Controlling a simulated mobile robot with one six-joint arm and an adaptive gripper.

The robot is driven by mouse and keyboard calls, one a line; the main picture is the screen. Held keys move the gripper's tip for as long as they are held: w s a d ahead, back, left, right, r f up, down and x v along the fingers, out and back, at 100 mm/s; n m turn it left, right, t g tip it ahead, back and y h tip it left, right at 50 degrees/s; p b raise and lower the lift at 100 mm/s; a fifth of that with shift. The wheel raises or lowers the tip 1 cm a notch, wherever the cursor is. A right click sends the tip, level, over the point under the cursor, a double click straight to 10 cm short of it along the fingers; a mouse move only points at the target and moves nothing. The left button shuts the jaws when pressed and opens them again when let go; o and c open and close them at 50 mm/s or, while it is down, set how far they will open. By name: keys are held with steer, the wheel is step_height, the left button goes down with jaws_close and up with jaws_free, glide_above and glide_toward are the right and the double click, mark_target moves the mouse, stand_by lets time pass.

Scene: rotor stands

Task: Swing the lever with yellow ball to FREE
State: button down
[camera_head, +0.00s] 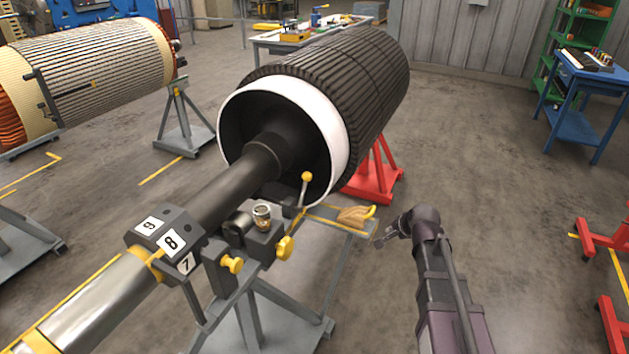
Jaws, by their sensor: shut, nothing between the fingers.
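The lever with the yellow ball (307,177) stands up from the stand's head, in front of the white-rimmed rotor end. No FREE marking can be read from here. My gripper (378,241) is shut and empty, low and to the right of the lever, beside the small shelf of the stand. It is well apart from the ball. The fingers look small and dark against the floor.
The rotor shaft (222,197) runs from lower left to the rotor (345,95). Yellow knobs (285,248) stick out below the lever. Tan gloves (353,216) lie on the shelf near my gripper.

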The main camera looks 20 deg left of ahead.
mark_target(303, 191)
steer(key=w+a+r+m+t+y, duration=0.1)
steer(key=w+a+r+m, duration=0.1)
steer(key=a, duration=0.5)
steer(key=w+a+r+m+t+y, duration=0.1)
steer(key=w+a+r+m+y, duration=0.1)
steer(key=a, duration=0.6)
steer(key=w+a+r+m+t+y, duration=0.1)
steer(key=w+a+r+m+t, duration=0.1)
steer(key=a, duration=0.5)
steer(key=shift+w+a+r+m+y+b, duration=0.15)
steer(key=shift+w+r+m+y+b, duration=0.2)
steer(key=shift+m, duration=0.45)
steer(key=shift+f, duration=0.1)
steer(key=b+x, duration=0.4)
steer(key=x, duration=0.6)
steer(key=shift+s+a, duration=0.1)
steer(key=shift+s, duration=0.05)
